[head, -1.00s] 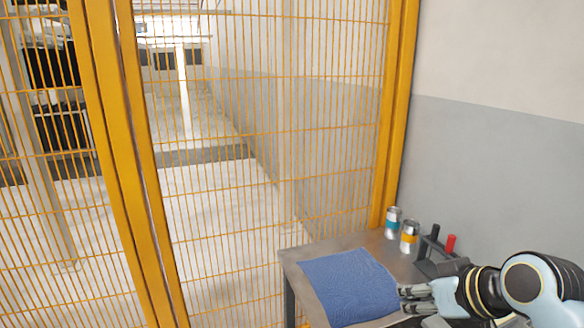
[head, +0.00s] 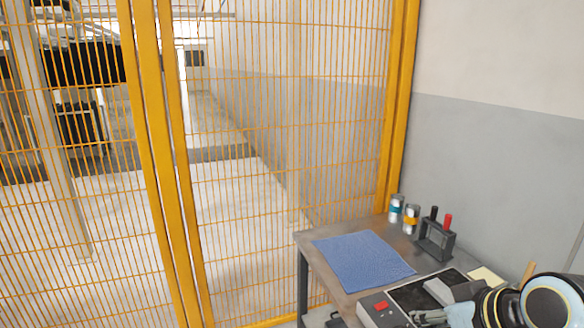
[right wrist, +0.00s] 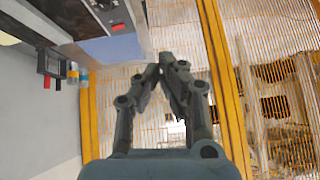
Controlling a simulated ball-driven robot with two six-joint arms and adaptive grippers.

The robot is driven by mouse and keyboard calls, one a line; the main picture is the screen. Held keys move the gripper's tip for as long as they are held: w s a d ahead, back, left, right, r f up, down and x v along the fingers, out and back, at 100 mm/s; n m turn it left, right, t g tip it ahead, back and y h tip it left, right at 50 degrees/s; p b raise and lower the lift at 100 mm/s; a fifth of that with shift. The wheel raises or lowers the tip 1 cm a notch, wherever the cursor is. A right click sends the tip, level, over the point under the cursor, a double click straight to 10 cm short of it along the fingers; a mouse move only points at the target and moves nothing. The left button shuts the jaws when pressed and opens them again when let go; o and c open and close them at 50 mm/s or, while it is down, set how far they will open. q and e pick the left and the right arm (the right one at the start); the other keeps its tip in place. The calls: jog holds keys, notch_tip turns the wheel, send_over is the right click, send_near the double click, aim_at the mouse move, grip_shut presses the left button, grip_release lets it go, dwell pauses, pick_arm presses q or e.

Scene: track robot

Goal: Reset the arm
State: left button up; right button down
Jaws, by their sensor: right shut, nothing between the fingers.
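My right arm comes in at the lower right of the head view, over the near right part of the metal table (head: 345,292). Its gripper (head: 428,304) is low in that view, partly cut off by the edge. In the right wrist view the two dark fingers of the right gripper (right wrist: 161,66) meet at their tips, with nothing held between them. My left gripper is in neither view.
On the table lie a blue cloth (head: 362,261), two cans (head: 411,220), a dark rack (head: 437,238) with black and red handles, and a grey device (head: 378,309) with a red button. A yellow mesh fence (head: 290,150) stands behind; a grey wall (head: 490,170) is right.

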jog(key=s+d+r+m+g+h, duration=0.1)
jog(key=s+d+g+h, duration=0.15)
jog(key=s, duration=0.85)
jog(key=s+d+r+m+g+h, duration=0.1)
jog(key=s+d+r+h, duration=0.15)
jog(key=s, duration=0.85)
jog(key=s+d+f+g+y+b, duration=0.2)
jog(key=f+b, duration=0.9)
jog(key=f, duration=2.7)
pick_arm(q)
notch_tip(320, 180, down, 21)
jog(key=b, duration=1)
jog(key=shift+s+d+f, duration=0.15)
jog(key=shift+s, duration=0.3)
pick_arm(e)
jog(key=s+d+f, duration=0.1)
jog(key=s+f, duration=0.8)
jog(key=f, duration=0.4)
jog(key=s+d+f+g+h, duration=0.1)
jog(key=s+f, duration=0.8)
jog(key=f, duration=0.4)
jog(key=shift+s+d+f+m, duration=0.15)
jog(key=shift+s+f+m, duration=0.15)
jog(key=shift+s+m, duration=0.1)
